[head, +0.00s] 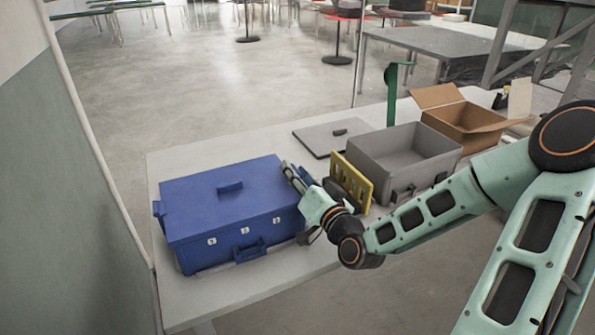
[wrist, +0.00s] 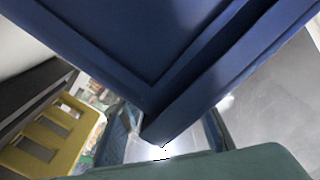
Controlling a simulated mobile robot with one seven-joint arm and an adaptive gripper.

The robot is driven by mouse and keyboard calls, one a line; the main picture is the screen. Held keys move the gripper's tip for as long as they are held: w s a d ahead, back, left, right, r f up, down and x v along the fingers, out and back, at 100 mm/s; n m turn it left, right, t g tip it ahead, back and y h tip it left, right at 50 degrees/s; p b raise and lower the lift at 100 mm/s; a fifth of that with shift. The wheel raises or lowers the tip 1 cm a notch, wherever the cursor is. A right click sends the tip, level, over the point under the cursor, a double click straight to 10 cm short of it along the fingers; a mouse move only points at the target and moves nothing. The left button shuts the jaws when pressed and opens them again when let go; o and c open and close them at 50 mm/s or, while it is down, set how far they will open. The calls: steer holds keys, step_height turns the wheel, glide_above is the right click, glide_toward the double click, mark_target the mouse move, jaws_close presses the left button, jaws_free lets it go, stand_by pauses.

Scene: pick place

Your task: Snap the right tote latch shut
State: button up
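The blue tote (head: 205,205) stands on the table with its lid on, and the lid looks level. A latch (head: 158,208) sticks out from its left side. A handle (head: 249,250) is on its front. My gripper (head: 289,174) is at the tote's right side, its grey fingers close along the upper right edge. Touching or apart cannot be told. The right latch is hidden behind my gripper and wrist, so its position does not show. In the wrist view the tote (wrist: 150,45) fills the top.
A yellow slotted piece (head: 352,182) stands right of my wrist, close to it. Behind it are an open grey tote (head: 392,176), a flat grey lid (head: 318,139) and an open cardboard box (head: 462,116). The table (head: 225,300) is clear in front of the blue tote.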

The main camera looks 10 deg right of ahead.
mark_target(296, 169)
steer(key=shift+r, duration=0.15)
steer(key=shift+d+r, duration=0.1)
steer(key=shift+r, duration=4.75)
